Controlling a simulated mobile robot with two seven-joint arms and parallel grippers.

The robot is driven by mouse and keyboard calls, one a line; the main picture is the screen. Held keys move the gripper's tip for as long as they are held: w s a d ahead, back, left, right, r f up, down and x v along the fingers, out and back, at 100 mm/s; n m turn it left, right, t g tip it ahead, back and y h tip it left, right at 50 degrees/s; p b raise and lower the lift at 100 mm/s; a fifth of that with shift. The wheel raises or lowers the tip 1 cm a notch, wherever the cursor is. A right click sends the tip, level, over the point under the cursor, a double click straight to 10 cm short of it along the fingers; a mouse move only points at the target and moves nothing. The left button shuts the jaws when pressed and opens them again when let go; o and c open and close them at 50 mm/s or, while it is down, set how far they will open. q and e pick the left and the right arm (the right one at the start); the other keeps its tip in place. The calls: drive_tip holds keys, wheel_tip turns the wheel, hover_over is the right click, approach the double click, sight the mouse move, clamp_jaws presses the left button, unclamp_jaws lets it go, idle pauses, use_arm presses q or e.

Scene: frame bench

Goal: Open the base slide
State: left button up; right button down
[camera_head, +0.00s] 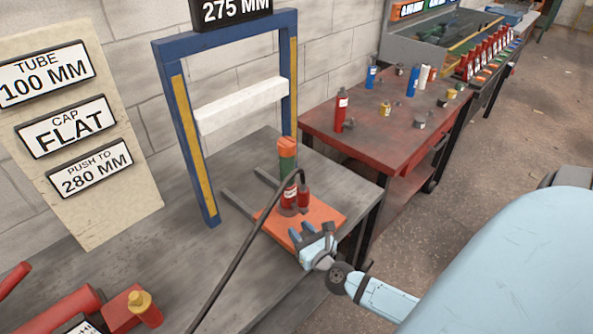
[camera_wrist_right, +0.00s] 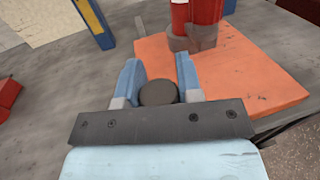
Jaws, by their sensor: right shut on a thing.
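The base slide is an orange plate (camera_head: 328,212) on two dark rails (camera_head: 238,204) on the grey bench, below the blue press frame (camera_head: 187,140). In the right wrist view the orange plate (camera_wrist_right: 262,85) lies ahead and to the right. My right gripper (camera_head: 303,232) is at the plate's front edge. In the right wrist view its blue fingers (camera_wrist_right: 159,72) are on either side of a dark round knob (camera_wrist_right: 158,93), shut on it. How the knob joins the plate is hidden. My left gripper is not in view.
A red and green cylinder (camera_head: 287,160) stands on the plate, with a black hose (camera_head: 245,245) running toward the front. A red pump (camera_head: 132,308) sits at the lower left. A red table (camera_head: 370,140) with bottles stands behind.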

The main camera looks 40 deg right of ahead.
drive_tip(key=shift+s, duration=0.15)
drive_tip(key=c, duration=0.8)
unclamp_jaws()
drive_tip(key=shift+s, duration=0.1)
drive_tip(key=s, duration=0.4)
drive_tip(key=s+a+b, duration=0.1)
drive_tip(key=s, duration=0.4)
drive_tip(key=s+a+b, duration=0.1)
drive_tip(key=s, duration=0.3)
drive_tip(key=shift+s, duration=0.2)
